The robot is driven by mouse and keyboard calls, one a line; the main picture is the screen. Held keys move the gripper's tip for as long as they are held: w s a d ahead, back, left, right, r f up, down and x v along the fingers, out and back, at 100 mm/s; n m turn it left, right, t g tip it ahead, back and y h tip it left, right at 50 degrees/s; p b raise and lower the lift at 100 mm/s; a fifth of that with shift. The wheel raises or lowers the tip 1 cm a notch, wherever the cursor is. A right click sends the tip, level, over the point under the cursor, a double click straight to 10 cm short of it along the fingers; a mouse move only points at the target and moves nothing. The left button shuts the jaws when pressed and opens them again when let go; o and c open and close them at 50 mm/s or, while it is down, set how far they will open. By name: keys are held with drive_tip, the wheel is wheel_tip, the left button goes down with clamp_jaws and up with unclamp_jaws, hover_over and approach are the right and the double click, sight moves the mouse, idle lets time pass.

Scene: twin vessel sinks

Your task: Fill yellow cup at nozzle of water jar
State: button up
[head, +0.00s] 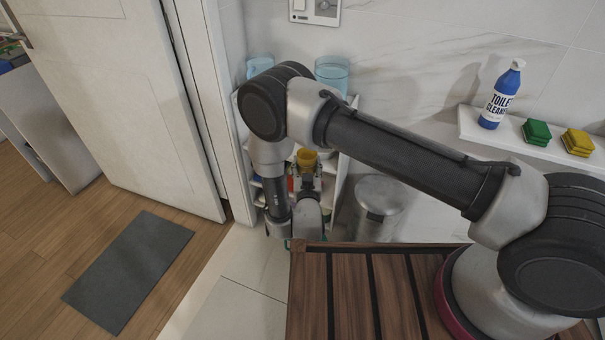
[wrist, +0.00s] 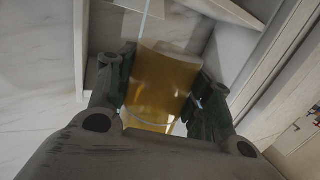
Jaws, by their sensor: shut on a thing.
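The yellow cup (head: 306,158) is in front of the white shelf unit in the head view. It fills the middle of the wrist view (wrist: 163,85), translucent amber. My gripper (wrist: 165,78) is shut on it, with one dark finger against each side. In the head view my gripper (head: 305,174) is partly hidden behind my arm. Two light-blue clear vessels stand on top of the shelf, one at right (head: 332,72) and one at left (head: 260,66). I cannot make out a nozzle. A thin pale vertical strip (wrist: 146,20) meets the cup's far rim; I cannot tell whether it is water.
The white shelf unit (head: 243,125) stands against the marble wall, beside a white door (head: 130,100). A metal bin (head: 380,200) stands right of it. A slatted wooden top (head: 345,290) lies in front. A wall ledge holds a toilet cleaner bottle (head: 500,95) and sponges.

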drive_tip(key=w+d, duration=0.2)
drive_tip(key=w, duration=0.6)
drive_tip(key=shift+d, duration=0.4)
idle(6.8)
